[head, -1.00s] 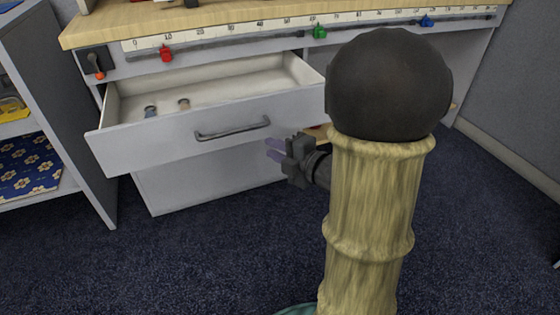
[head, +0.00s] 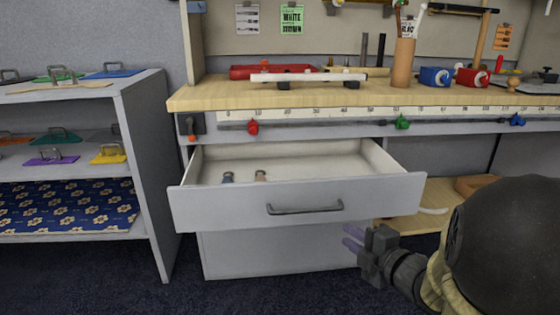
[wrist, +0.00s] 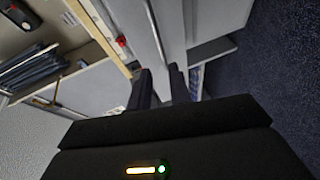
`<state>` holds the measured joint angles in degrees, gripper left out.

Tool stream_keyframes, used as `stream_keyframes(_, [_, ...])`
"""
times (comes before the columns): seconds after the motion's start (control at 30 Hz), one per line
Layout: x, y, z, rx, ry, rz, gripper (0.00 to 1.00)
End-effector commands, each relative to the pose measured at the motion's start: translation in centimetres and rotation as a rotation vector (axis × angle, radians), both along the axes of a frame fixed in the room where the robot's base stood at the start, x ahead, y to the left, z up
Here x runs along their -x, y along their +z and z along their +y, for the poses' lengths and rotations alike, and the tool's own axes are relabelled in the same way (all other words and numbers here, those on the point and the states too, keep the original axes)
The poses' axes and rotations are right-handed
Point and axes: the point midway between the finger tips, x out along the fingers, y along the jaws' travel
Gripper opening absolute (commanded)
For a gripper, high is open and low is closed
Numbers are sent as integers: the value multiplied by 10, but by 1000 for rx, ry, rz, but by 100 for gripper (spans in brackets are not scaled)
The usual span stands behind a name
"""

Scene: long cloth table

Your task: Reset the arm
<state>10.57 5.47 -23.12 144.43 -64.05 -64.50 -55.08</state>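My gripper (head: 352,238) is in front of the workbench, just below the right part of the open drawer's front, in the head view. In the wrist view its two dark fingers (wrist: 161,88) stand apart with nothing held between them. My arm's dark rounded link and pale column fill the lower right of the head view. The drawer (head: 375,200) is pulled out, with its grey handle (head: 305,208) to the left of my gripper. Whether the gripper touches the drawer front cannot be told.
Two small items (head: 260,176) lie inside the drawer. The bench top (head: 215,98) holds tools, and its front rail carries red, green and blue sliders. A grey shelf (head: 150,150) with coloured handled pieces stands left. Dark carpet (head: 130,270) lies clear in front of the shelf.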

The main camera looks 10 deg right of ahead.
Motion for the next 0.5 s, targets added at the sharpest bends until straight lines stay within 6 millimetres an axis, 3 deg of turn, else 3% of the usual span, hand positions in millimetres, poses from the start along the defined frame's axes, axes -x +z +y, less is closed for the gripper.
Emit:
stream_keyframes(0.27, [-13,18,-10,-210,-304,259,20])
stream_keyframes(0.5, [7,17,-7,-491,-665,559,20])
